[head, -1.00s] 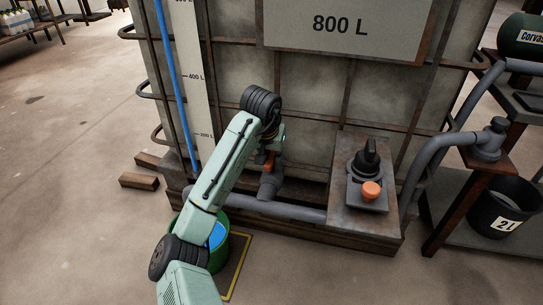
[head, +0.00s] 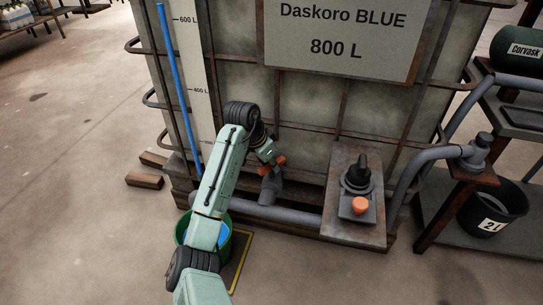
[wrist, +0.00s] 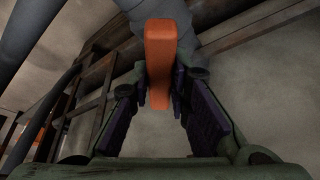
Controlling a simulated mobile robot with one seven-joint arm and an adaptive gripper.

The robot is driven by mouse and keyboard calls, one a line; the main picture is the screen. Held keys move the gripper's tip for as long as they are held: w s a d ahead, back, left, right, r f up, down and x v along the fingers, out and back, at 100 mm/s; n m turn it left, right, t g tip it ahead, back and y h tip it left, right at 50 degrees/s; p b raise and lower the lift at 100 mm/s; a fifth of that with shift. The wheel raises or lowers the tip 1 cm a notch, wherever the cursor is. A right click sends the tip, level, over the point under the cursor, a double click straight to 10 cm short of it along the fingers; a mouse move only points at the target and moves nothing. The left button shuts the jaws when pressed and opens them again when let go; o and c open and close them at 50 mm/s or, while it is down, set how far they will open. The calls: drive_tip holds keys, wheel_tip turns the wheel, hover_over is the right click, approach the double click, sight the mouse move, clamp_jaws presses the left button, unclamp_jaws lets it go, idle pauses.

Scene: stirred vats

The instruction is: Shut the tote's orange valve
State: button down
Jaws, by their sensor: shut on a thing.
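The tote (head: 310,110) is a large caged tank with a sign reading "Daskoro BLUE 800 L". Its orange valve handle (head: 278,161) shows low on the front, above a grey outlet pipe (head: 270,187), partly hidden by my gripper. In the wrist view the orange handle (wrist: 160,55) stands between my two fingers. My gripper (wrist: 160,95) is shut on the handle, with dark pads on both sides of it. In the head view my gripper (head: 270,155) is at the valve, small and partly covered by my arm.
A green bucket (head: 222,252) with blue liquid stands below the valve, partly behind my arm. Grey pipes (head: 425,160) run to a side shelf with a black bucket (head: 490,210).

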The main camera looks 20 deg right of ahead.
drive_tip(key=m+g+p, duration=0.2)
drive_tip(key=m+p, duration=0.1)
drive_tip(key=m, duration=0.2)
drive_tip(key=shift+r+m, duration=0.15)
drive_tip(key=shift+m, duration=0.15)
drive_tip(key=m+g, duration=0.2)
drive_tip(key=m, duration=0.3)
drive_tip(key=shift+p, duration=0.35)
drive_tip(key=c, duration=1.5)
unclamp_jaws()
drive_tip(key=shift+y, duration=0.3)
drive_tip(key=shift+w, duration=0.1)
drive_tip(key=v, duration=1.1)
drive_tip(key=shift+w+a+r, duration=0.2)
drive_tip(key=shift+r, duration=0.15)
drive_tip(key=shift+s, duration=0.1)
